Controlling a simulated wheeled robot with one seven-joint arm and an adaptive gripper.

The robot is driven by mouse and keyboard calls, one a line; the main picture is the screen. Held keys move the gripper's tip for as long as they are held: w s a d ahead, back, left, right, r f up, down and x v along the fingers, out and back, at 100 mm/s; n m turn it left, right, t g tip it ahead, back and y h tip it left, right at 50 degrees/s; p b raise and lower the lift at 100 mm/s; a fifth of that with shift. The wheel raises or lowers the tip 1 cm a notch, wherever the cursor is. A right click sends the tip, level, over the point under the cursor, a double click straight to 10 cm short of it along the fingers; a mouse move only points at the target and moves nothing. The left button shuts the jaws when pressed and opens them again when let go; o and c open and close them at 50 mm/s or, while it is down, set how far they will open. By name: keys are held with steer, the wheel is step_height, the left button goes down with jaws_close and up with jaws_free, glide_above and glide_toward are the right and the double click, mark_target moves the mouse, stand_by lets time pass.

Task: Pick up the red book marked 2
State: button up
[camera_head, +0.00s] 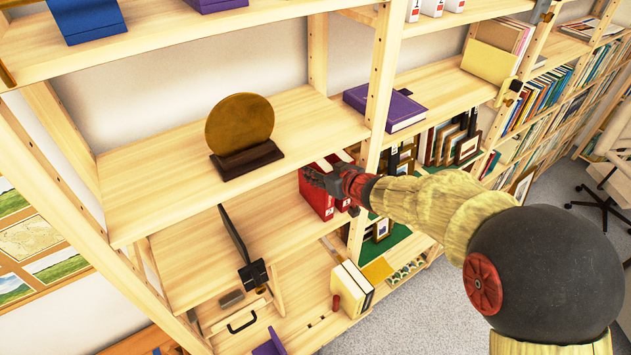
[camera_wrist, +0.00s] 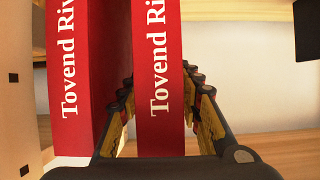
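Two red books (camera_head: 316,196) stand side by side on a middle shelf. In the wrist view the left red book (camera_wrist: 68,70) and the right red book (camera_wrist: 158,60) show spines with white "Tovend Riv" lettering, cut off at the top. No number 2 is readable. My gripper (camera_wrist: 158,82) straddles the right book, one finger in the gap between the books and the other along its right side. The fingertips are close to its sides; whether they press on it I cannot tell. In the head view my gripper (camera_head: 330,178) partly covers the books.
A wooden disc on a dark stand (camera_head: 240,135) and a purple book (camera_head: 385,107) sit on the shelf above. A wooden upright (camera_head: 372,125) rises beside my gripper.

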steer(key=shift+w+a+f, duration=0.15)
steer(key=shift+w+a, duration=0.05)
steer(key=shift+w, duration=0.05)
steer(key=shift+c, duration=0.6)
steer(key=c, duration=0.7)
jaws_close()
steer(key=shift+w, duration=0.1)
